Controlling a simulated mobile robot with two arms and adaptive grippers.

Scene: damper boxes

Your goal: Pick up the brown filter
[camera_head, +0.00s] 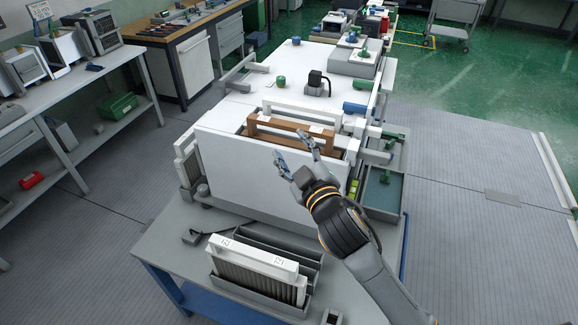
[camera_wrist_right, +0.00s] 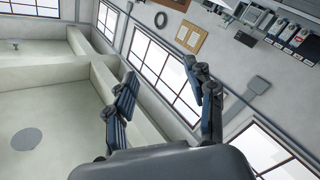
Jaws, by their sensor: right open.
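The brown filter (camera_head: 285,133) sits upright in the slot of a large white machine, with its brown top frame showing in the head view. A white filter frame (camera_head: 300,115) stands just behind it. My right gripper (camera_head: 291,145) is open and empty; its fingers appear over the front of the brown filter in the head view, and I cannot tell whether they touch it. In the right wrist view the open fingers (camera_wrist_right: 165,90) point at the room's walls and windows, and no filter shows there. My left gripper is not in view.
A grey-topped table (camera_head: 165,262) in front of the machine holds a rack with a white-topped filter (camera_head: 253,257). A blue-grey tray (camera_head: 383,192) is at the machine's right side. Shelved benches (camera_head: 55,98) stand at left. The grey floor at right is clear.

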